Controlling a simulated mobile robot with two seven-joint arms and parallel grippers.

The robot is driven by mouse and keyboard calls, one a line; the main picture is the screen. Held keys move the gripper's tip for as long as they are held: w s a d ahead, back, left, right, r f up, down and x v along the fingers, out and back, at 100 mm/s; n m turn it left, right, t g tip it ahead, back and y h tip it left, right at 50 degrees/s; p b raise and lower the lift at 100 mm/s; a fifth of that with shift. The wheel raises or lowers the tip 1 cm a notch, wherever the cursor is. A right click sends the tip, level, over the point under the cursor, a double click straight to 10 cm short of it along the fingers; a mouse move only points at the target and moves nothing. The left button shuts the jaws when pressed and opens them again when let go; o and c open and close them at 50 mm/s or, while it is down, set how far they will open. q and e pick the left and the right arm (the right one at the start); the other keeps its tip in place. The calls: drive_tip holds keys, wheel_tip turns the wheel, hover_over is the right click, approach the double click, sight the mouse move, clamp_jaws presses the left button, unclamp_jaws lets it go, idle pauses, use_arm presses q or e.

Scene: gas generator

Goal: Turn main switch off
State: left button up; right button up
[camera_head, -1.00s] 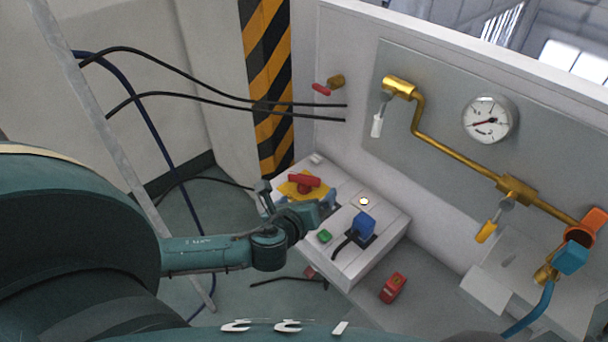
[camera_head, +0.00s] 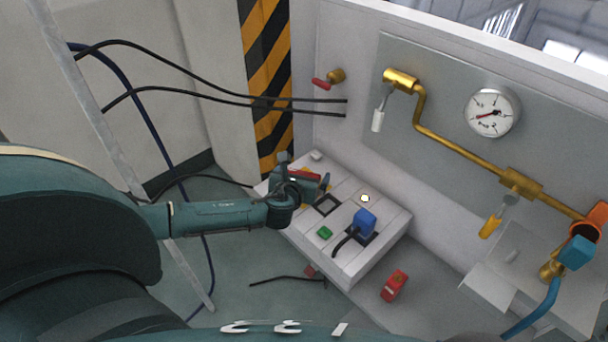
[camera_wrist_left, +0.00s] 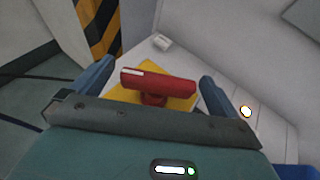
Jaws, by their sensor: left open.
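The main switch is a red rotary handle (camera_wrist_left: 158,86) on a yellow plate (camera_wrist_left: 183,102), on top of the white control box (camera_head: 388,226). In the left wrist view the handle lies roughly crosswise between my two fingers, with gaps on both sides. My left gripper (camera_wrist_left: 152,88) is open over it, and I see no contact. In the head view my left gripper (camera_head: 302,181) covers most of the switch, and only a little red and yellow shows. My right gripper is not in view.
The box also carries a green button (camera_head: 324,233), a lit white lamp (camera_head: 365,198) and a blue plug (camera_head: 364,222) with a black cable. A red object (camera_head: 394,286) lies beside the box. Brass piping (camera_head: 455,150) and a gauge (camera_head: 492,112) are on the wall panel.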

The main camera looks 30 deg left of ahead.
use_arm(q)
drive_tip(key=shift+w+f, duration=0.2)
drive_tip(key=shift+w, duration=0.25)
drive_tip(key=c, duration=1.3)
